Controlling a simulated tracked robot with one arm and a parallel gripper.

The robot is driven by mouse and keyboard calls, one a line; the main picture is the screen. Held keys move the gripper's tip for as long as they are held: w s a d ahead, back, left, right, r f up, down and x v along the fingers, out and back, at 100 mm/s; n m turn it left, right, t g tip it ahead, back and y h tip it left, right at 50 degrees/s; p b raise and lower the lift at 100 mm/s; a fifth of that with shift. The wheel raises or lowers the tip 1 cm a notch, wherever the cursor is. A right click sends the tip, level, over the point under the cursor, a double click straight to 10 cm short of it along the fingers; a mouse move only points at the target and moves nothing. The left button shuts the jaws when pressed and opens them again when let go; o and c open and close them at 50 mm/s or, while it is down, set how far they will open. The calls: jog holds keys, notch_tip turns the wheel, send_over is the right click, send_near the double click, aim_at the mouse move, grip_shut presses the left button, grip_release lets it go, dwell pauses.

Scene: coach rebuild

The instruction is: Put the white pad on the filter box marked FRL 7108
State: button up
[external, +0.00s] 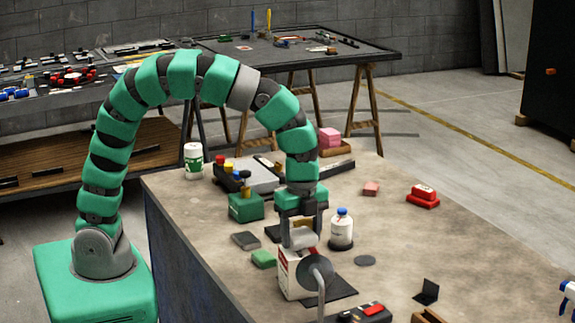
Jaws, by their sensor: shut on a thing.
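My gripper (302,226) points down over the front middle of the bench and is shut on a pale piece (301,238), which looks like the white pad; the fingers partly hide it. Directly below, a white box with red markings (288,274) stands upright on the bench, with a grey round disc and bent pipe (320,281) in front of its right side. It looks like a filter box, but its lettering is too small to read as FRL 7108. I cannot tell whether the pale piece touches the box top.
A white bottle with blue cap (341,228) stands close right of my gripper. A green box (246,207), green block (263,259) and dark block (245,240) lie left. A red item (423,196) sits right. The bench's right middle (440,240) is mostly clear.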

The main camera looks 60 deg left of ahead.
aim_at(301, 234)
jog(key=shift+f, duration=0.75)
jog(key=o, duration=0.9)
jog(key=shift+f, duration=0.1)
jog(key=shift+o, duration=0.2)
notch_tip(301, 234, up, 12)
jog(key=shift+b, duration=0.35)
jog(key=shift+r, duration=0.2)
